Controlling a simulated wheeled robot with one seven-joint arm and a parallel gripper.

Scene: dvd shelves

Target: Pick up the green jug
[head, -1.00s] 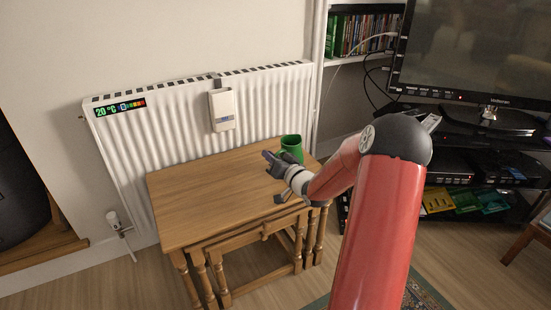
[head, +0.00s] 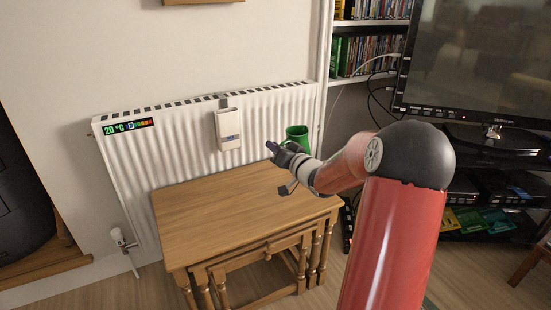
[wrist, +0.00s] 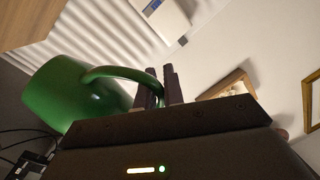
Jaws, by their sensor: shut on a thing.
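The green jug (head: 297,133) shows in the head view above the back right of the wooden table, in front of the radiator. It appears raised off the tabletop; its lower part is hidden behind my gripper (head: 274,150). In the wrist view the jug (wrist: 72,98) lies tilted at the left. Its curved handle reaches between the two dark fingers of my gripper (wrist: 161,82), which are shut on it.
The wooden nesting table (head: 225,220) is bare below the jug. A white radiator (head: 170,150) with a small white box (head: 229,130) stands close behind. A television (head: 480,70) and shelves of cases (head: 368,54) are at the right.

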